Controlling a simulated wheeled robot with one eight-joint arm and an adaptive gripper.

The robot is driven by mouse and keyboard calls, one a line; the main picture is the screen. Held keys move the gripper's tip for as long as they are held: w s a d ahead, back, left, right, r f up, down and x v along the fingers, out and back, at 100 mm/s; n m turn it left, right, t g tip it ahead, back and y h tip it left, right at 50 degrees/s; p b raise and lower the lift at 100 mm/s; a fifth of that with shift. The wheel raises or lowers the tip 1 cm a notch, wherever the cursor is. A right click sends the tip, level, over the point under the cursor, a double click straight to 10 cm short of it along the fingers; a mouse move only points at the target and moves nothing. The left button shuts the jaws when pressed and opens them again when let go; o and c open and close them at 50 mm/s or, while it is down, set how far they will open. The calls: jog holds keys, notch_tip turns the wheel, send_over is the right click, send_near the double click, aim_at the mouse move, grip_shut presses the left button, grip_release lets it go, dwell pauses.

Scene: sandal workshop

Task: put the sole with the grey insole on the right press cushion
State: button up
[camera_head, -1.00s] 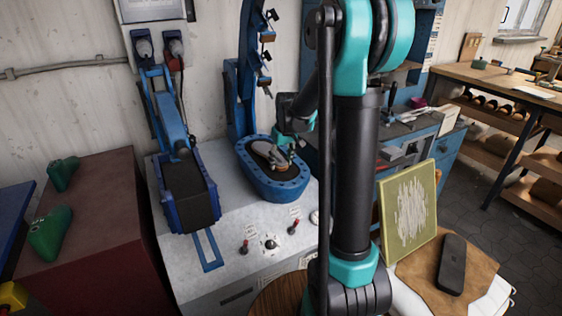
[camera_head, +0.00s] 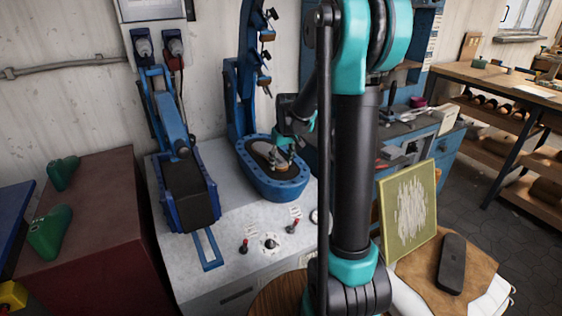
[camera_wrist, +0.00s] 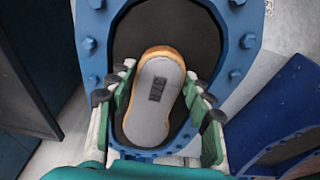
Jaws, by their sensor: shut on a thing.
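The sole with the grey insole (camera_wrist: 150,108) has a tan edge and a dark mark. My gripper (camera_wrist: 157,106) is shut on it, one finger along each side. The sole is over the dark right press cushion (camera_wrist: 180,32), inside its blue rim. I cannot tell whether it touches the cushion. In the head view my gripper (camera_head: 283,150) is at the right press cushion (camera_head: 260,149), and the sole there is small and partly hidden by the fingers.
The left press (camera_head: 186,190) has a dark pad and stands beside the right one. Levers (camera_head: 245,246) are at the front of the light bench. Green shoe lasts (camera_head: 50,232) lie on a red cabinet at left. A dark sole (camera_head: 452,262) lies on brown leather at right.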

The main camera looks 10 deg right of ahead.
jog(key=o, duration=1.2)
jog(key=shift+c, duration=0.2)
